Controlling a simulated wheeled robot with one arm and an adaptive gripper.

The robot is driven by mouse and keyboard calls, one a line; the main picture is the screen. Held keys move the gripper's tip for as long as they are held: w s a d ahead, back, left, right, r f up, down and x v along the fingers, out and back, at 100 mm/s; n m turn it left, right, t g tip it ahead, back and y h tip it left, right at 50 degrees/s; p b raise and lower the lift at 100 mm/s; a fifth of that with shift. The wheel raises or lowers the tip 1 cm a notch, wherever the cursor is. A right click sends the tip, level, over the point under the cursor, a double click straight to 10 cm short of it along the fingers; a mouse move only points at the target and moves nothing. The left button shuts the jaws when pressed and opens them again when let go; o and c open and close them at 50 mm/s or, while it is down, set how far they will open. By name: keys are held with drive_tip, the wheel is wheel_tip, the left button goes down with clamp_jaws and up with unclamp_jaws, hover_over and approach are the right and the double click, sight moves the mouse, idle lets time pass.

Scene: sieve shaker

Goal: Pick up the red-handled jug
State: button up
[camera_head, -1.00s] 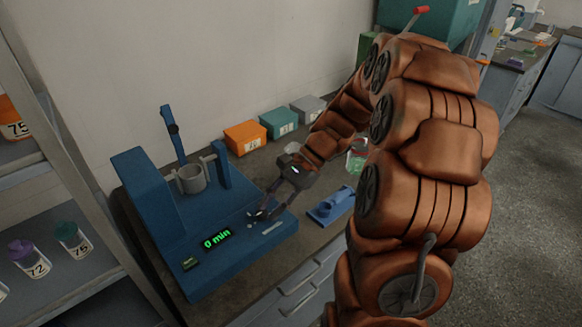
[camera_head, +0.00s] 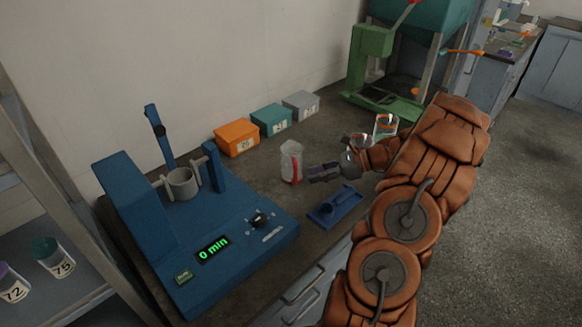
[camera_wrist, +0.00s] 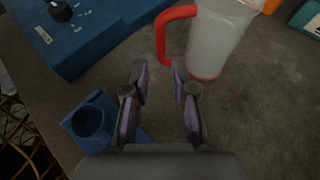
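The red-handled jug (camera_head: 290,163) stands upright on the dark bench, right of the blue shaker. In the wrist view the clear jug (camera_wrist: 219,38) is at the top, with its red handle (camera_wrist: 166,36) on its left side. My gripper (camera_head: 314,173) is just right of the jug in the head view, pointing toward it. In the wrist view my gripper (camera_wrist: 157,72) has its two fingers apart with bare bench between them. The handle lies ahead of the fingertips and is not between them.
The blue sieve shaker (camera_head: 218,237) with a "0 min" display is at left. A blue holder (camera_head: 335,206) lies near the bench edge. Orange (camera_head: 236,138), teal (camera_head: 272,120) and grey (camera_head: 300,104) boxes line the wall. A green machine (camera_head: 372,70) and glass containers (camera_head: 385,125) are at right.

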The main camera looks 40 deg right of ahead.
sight(295, 185)
drive_tip(key=shift+r+p+x, duration=0.2)
drive_tip(key=shift+p+x, duration=0.65)
drive_tip(key=shift+x, duration=2.45)
drive_tip(key=shift+w, duration=0.1)
clamp_jaws()
